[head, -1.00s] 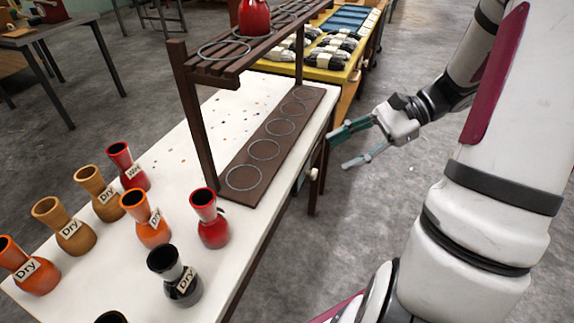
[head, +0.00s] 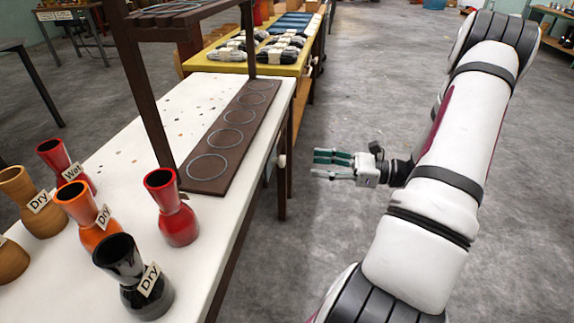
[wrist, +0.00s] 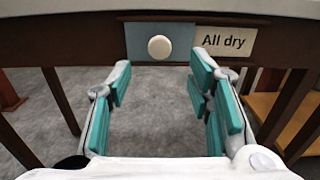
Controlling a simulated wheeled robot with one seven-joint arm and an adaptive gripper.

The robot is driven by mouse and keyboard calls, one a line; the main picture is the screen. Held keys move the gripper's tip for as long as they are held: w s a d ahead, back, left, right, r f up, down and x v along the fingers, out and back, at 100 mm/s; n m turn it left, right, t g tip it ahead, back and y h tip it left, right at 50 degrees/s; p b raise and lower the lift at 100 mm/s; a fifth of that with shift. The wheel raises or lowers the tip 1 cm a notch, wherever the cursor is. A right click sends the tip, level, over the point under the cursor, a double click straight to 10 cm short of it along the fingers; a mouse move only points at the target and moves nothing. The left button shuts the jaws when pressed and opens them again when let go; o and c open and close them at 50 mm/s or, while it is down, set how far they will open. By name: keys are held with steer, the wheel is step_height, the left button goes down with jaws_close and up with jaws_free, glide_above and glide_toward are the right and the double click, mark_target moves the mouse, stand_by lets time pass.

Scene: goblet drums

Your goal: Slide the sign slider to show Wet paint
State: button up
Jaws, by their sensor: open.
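In the wrist view the sign slider is a blue-grey plate (wrist: 145,40) with a round white knob (wrist: 159,47), set in the table's dark front edge. The label "All dry" (wrist: 226,41) shows to its right; no "Wet paint" wording is visible. In the head view the knob (head: 282,161) sticks out from the table's right side. My gripper (wrist: 158,75) is open and empty, its teal fingers pointing at the slider with the knob between them in the picture, apart from it. In the head view my gripper (head: 322,165) is right of the table over the floor.
The white table (head: 225,225) carries a red drum (head: 178,222), a black drum (head: 125,280) and several others with "Dry" or "Wet" tags. A dark rack with rings (head: 207,168) stands on it.

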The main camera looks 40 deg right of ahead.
steer(key=b+x, duration=0.2)
steer(key=x, duration=0.7)
jaws_close()
steer(key=w+d+p, duration=0.3)
steer(key=w+d, duration=0.4)
steer(key=d, duration=0.2)
